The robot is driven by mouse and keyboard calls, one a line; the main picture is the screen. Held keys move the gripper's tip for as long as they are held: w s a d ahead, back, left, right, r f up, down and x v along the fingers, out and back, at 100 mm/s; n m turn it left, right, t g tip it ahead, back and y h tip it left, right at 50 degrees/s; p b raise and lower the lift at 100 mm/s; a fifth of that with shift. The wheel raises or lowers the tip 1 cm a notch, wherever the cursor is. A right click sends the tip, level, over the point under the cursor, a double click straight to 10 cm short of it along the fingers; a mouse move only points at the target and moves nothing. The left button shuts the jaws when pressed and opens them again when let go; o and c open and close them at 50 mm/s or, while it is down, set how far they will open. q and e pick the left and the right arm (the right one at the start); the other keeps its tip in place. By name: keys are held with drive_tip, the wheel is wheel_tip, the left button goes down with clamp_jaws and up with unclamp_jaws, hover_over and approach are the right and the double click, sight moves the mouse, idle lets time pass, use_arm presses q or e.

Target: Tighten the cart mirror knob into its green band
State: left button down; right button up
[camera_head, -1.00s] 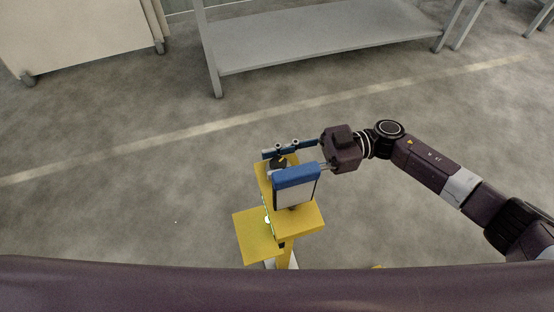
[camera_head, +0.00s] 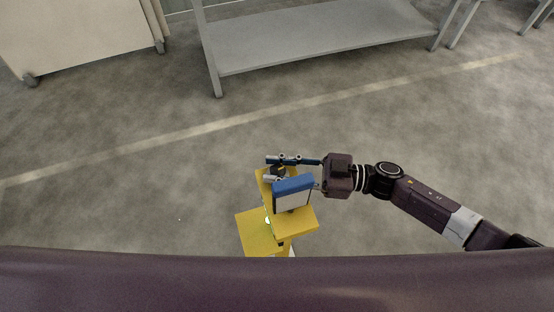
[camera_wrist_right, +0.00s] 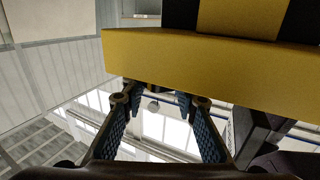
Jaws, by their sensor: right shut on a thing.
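The mirror (camera_head: 293,195), with a blue rim and a pale face, stands on a yellow cart (camera_head: 258,232). A dark knob (camera_head: 278,171) sits at the cart's far upper end, behind the mirror. My right gripper (camera_head: 270,170) comes in from the right and is shut on the knob, one finger on its far side and one nearer the mirror. In the right wrist view, the gripper (camera_wrist_right: 164,94) reaches under a yellow panel (camera_wrist_right: 210,68); the knob is mostly hidden there. A small greenish-white spot (camera_head: 268,220) shows low on the cart; I cannot tell whether it is the green band.
A grey metal table (camera_head: 310,38) stands beyond the cart, with a cream cabinet on casters (camera_head: 75,35) at the upper left. The floor around the cart is clear, with a pale line across it. My left gripper is out of view.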

drive_tip(key=shift+r+m+t+h+p, duration=0.1)
drive_tip(key=shift+m+t+h+p, duration=0.2)
drive_tip(key=shift+m+t+p, duration=0.95)
drive_tip(key=shift+n+t+b, duration=0.25)
drive_tip(key=shift+t+b, duration=0.1)
drive_tip(key=shift+t, duration=0.1)
drive_tip(key=o, duration=1.2)
